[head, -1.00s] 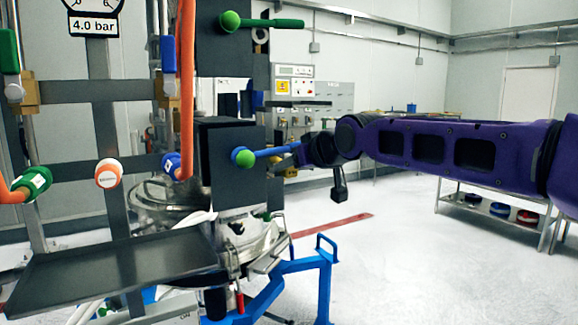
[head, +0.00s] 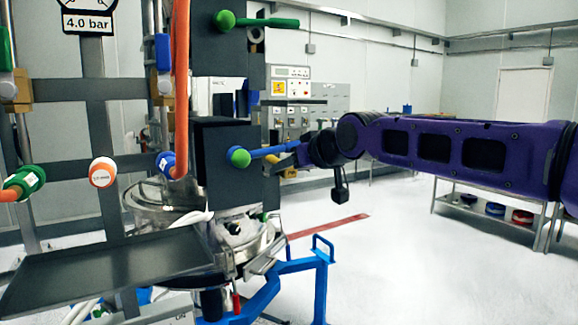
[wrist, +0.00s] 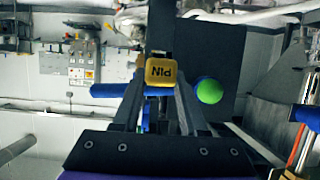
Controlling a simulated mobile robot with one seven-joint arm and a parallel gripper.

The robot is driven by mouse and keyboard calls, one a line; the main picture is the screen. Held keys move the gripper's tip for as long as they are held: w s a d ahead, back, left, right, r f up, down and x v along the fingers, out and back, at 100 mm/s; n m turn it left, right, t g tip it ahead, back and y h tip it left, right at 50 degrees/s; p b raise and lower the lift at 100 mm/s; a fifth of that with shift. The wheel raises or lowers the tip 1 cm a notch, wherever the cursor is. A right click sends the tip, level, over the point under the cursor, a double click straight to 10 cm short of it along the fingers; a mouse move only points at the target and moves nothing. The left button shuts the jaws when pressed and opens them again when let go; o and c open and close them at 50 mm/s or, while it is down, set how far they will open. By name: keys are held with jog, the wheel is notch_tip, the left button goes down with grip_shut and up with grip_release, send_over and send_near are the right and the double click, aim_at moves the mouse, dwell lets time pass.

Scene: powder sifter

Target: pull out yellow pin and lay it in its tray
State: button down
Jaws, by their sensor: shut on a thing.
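The yellow pin (wrist: 161,71), a gold-yellow block lettered PIN upside down, shows in the wrist view between my fingertips. My gripper (wrist: 160,86) is shut on it. I cannot tell whether its far end is still seated in anything.
The blue lever (head: 274,150) with a green knob (head: 239,157) sits on a black box. It passes behind the pin in the wrist view (wrist: 108,90). A blue frame (head: 316,270) stands below. Orange hoses and a metal rack are at left; the floor at right is open.

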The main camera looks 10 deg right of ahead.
jog(key=shift+s+d+b, duration=0.3)
jog(key=shift+s, duration=0.6)
jog(key=shift+s+d+b, duration=0.3)
jog(key=shift+s+b, duration=0.05)
jog(key=shift+s, duration=0.6)
jog(key=shift+s+d+b, duration=0.3)
jog(key=shift+s, duration=0.6)
jog(key=shift+s+d+b, duration=0.1)
jog(key=shift+s+d, duration=0.2)
jog(key=shift+s, duration=0.65)
jog(key=shift+s+d+b, duration=0.1)
jog(key=shift+s+d, duration=0.2)
jog(key=shift+s, duration=0.6)
jog(key=shift+s+d+b, duration=0.1)
jog(key=shift+s+d, duration=0.2)
jog(key=shift+s, duration=0.65)
jog(key=shift+r, duration=0.1)
